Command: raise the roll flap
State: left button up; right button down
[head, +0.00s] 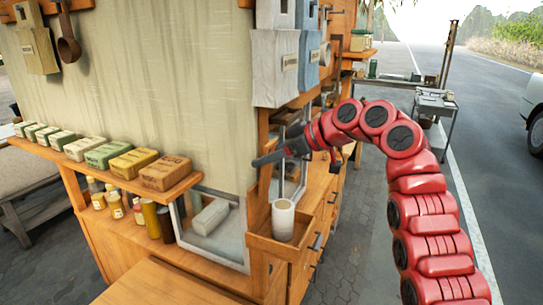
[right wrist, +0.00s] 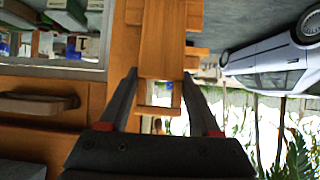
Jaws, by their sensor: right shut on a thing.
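A large beige sheet (head: 150,90) hangs down the stall's side, behind a wooden shelf, and looks like the roll flap. Its top edge is out of view. My right gripper (head: 262,161) comes in from the right and lies across the wooden corner post (head: 264,130), close to the sheet's right edge. In the right wrist view, my right gripper (right wrist: 162,105) has a finger on each side of a wooden piece (right wrist: 161,50), apparently the post; the exact contact is unclear. My left gripper is not in view.
The wooden shelf (head: 100,170) carries several boxed goods. Jars (head: 115,204) stand below it. A white roll (head: 283,219) stands in a wooden tray by the post. Boxes (head: 275,70) hang above my gripper. Open road (head: 450,90) lies to the right, with a parked car.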

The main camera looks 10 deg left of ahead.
jog(key=shift+a+f, duration=0.1)
jog(key=shift+a, duration=0.05)
jog(key=shift+c, duration=0.5)
grip_release()
jog(key=shift+d, duration=0.4)
jog(key=v, duration=1.6)
jog(key=shift+s+r+p, duration=0.15)
jog(key=shift+r+p, duration=0.3)
jog(key=shift+d, duration=0.1)
